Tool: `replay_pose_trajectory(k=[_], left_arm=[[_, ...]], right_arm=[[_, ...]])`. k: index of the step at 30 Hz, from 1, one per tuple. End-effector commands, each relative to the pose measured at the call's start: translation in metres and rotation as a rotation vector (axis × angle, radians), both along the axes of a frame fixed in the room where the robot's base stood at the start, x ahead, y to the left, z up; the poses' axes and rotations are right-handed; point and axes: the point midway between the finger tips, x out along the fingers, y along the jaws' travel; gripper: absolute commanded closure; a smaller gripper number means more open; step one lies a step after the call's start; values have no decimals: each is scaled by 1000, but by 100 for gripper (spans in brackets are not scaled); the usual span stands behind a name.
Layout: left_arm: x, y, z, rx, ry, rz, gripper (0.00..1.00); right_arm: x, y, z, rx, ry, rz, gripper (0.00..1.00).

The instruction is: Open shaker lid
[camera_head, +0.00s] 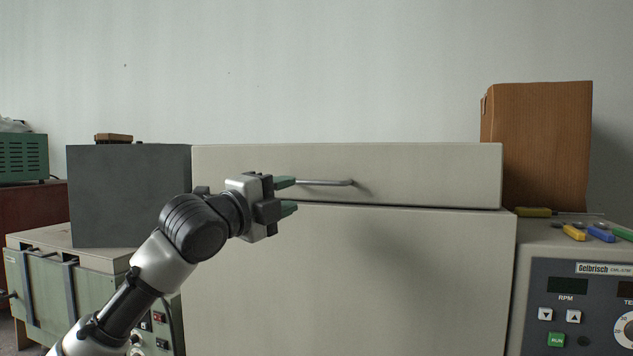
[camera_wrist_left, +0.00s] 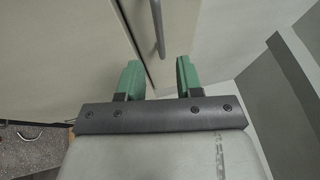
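The shaker is a large pale box; its lid (camera_head: 430,172) is the upper section, resting down along a dark seam above the lower body (camera_head: 400,270). A thin metal handle (camera_head: 325,182) runs across the lid's front and also shows in the left wrist view (camera_wrist_left: 158,28). My left gripper (camera_head: 291,196) is open at the handle's left end, its green fingers one above the other. In the left wrist view the handle's near end lies between the fingertips (camera_wrist_left: 159,66); contact cannot be told. My right gripper is not in view.
The control panel (camera_head: 560,270) is at the right, with several coloured-handled tools (camera_head: 590,232) on top. A dark grey box (camera_head: 128,195) and a greenish cabinet (camera_head: 100,295) are at the left.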

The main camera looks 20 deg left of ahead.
Motion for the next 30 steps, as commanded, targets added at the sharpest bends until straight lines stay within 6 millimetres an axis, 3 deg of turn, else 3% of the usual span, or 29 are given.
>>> replay_pose_trajectory(k=[6,12,25,26,30], left_arm=[[39,-19,11,-4,3,-3,64],[65,-31,15,-4,2,-3,64],[76,-36,14,-2,1,-1,64],[76,-36,14,-2,1,-1,66],[76,-36,14,-2,1,-1,88]], right_arm=[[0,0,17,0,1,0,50],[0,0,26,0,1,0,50],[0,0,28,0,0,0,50],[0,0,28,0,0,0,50],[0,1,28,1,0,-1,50]])
